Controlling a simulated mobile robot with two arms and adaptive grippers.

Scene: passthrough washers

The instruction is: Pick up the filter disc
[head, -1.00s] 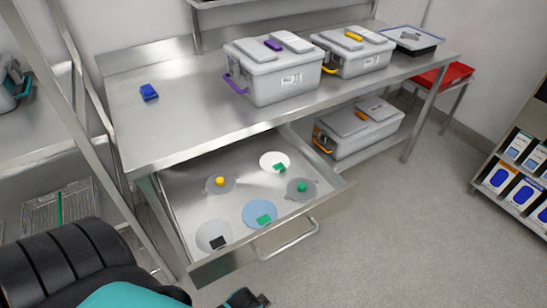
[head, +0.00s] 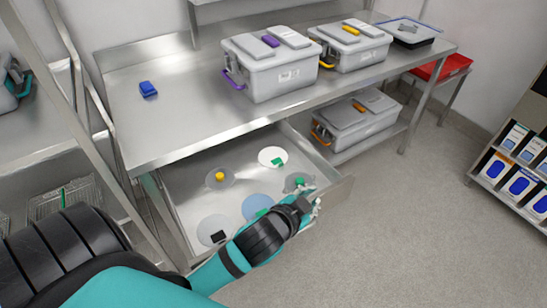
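Several thin round discs lie flat in the open drawer (head: 180,184). A white disc with a green tab (head: 268,154) is at the back, and a grey disc with a yellow knob (head: 214,184) is at the left. A dark grey disc with a green knob (head: 291,185) is at the right. A blue disc with a green tab (head: 256,201) and a pale grey disc with a black tab (head: 208,226) are nearer the front. My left gripper (head: 312,203) is over the drawer's front right, close to the dark grey disc. Its fingers are too small to judge. My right gripper is out of view.
Another box (head: 355,122) is on the shelf below. My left arm covers part of the drawer front.

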